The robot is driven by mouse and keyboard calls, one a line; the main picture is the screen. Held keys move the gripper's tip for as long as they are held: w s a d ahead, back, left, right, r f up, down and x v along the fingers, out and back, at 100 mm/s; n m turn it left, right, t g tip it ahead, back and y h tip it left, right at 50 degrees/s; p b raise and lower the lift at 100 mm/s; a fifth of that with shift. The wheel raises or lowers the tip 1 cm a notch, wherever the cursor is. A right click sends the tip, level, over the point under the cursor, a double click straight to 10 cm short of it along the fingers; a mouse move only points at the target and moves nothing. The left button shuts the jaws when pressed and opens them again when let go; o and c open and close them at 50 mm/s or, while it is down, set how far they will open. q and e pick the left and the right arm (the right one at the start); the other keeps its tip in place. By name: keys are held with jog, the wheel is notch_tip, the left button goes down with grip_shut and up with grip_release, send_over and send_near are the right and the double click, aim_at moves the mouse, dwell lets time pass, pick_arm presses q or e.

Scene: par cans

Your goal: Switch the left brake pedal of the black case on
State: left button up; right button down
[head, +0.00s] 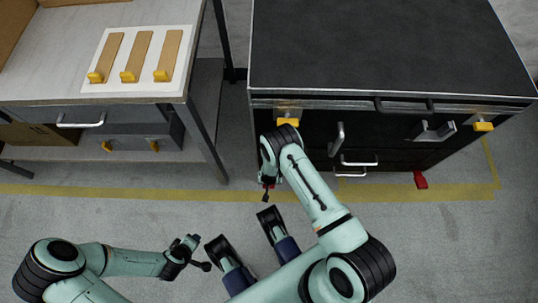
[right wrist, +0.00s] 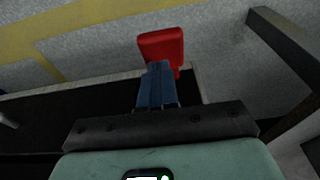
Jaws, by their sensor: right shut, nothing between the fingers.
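The black case (head: 390,45) stands at the right in the head view. A red pedal (head: 420,180) shows low at its front right. Another bit of red, the left brake pedal (head: 270,182), shows at its front left, mostly hidden behind my right wrist. In the right wrist view this red pedal (right wrist: 161,46) lies just beyond the blue fingertips. My right gripper (right wrist: 158,70) is shut and empty, its tips overlapping the pedal's lower edge; I cannot tell whether they touch. My left gripper (head: 192,255) hangs over the floor at lower left, away from the case; its finger state is unclear.
A workbench (head: 60,85) with a white board (head: 143,60) of yellow-tipped wooden strips stands at the left. The case front has metal handles (head: 337,138) and yellow latches (head: 484,126). A yellow floor line (head: 120,192) crosses mostly clear floor.

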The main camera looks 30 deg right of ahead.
aim_at(270, 188)
pick_arm(q)
jog(key=shift+s+f, duration=0.4)
pick_arm(e)
jog(key=shift+s+a+f, duration=0.1)
jog(key=shift+s+f, duration=0.05)
jog(key=shift+f, duration=0.55)
jog(key=shift+s, duration=0.1)
